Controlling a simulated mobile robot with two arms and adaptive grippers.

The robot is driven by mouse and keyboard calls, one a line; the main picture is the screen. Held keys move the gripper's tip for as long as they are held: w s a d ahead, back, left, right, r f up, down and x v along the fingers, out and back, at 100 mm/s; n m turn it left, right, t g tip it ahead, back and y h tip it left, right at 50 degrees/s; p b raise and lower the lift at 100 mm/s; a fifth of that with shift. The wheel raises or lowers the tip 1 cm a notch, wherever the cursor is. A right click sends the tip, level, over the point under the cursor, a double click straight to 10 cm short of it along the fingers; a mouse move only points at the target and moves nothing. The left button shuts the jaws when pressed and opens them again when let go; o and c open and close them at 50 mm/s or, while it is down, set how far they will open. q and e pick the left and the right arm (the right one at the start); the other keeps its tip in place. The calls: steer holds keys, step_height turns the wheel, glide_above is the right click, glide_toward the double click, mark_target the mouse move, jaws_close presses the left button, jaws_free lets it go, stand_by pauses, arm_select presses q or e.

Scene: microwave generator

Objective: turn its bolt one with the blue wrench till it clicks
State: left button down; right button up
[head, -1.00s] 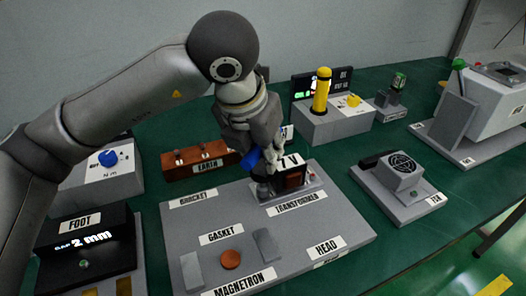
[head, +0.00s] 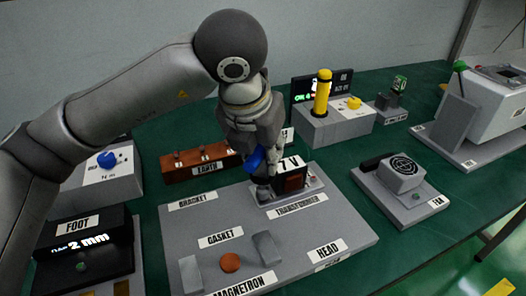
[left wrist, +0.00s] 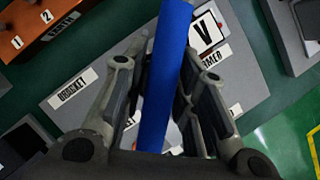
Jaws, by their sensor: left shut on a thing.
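My left gripper (head: 264,190) is shut on the blue wrench (head: 254,158) and points down at the left side of the transformer. In the left wrist view the blue wrench (left wrist: 166,75) runs between the fingers, its shaft long and straight. The transformer (head: 291,181), a dark block with a brown-red face and a V label, sits on a grey plate marked TRANSFORMER. The bolt at its foot is hidden behind the gripper, so I cannot tell whether the wrench touches it. My right gripper is out of view.
A brown EARTH block (head: 196,162) with small posts stands behind on the left. A yellow cylinder (head: 321,92) stands on a grey box at the back. A grey fan unit (head: 399,173) lies to the right. The board's front (head: 285,245) is fairly open around the orange gasket disc (head: 229,262).

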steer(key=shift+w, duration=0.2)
arm_select(q)
steer(key=shift+m+b, duration=0.4)
steer(key=shift+m, duration=0.4)
steer(key=shift+m+g+h, duration=0.3)
steer(key=shift+m+h, duration=0.2)
steer(key=shift+m, duration=0.2)
steer(key=shift+m+b, duration=0.35)
steer(key=shift+m, duration=0.45)
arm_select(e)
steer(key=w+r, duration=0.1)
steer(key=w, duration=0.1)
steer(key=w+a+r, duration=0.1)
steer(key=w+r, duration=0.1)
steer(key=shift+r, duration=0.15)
arm_select(q)
steer(key=shift+h, duration=0.3)
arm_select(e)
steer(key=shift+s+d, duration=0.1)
